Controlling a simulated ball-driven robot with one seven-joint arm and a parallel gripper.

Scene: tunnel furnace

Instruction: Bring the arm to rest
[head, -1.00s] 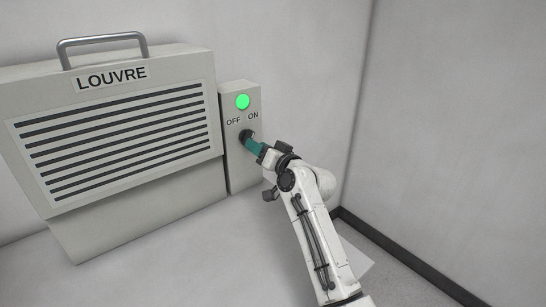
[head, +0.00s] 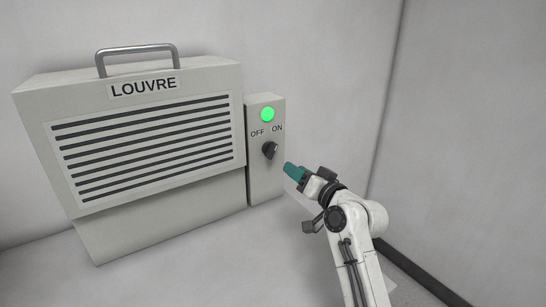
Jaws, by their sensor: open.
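My gripper (head: 291,170), with teal fingers, is at the end of my white arm in the right half of the head view. It is open and empty, a short way to the right of and below the black rotary switch (head: 270,150), not touching it. The switch sits on a grey control box (head: 264,185) marked OFF and ON, and its pointer leans up to the right, toward ON. A green lamp (head: 267,114) above it is lit.
A large grey louvre unit (head: 90,225) with dark slats and a metal handle (head: 137,48) on top stands left of the control box. A bare wall (head: 470,130) with a dark skirting (head: 425,275) is on the right. Open space lies around my arm.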

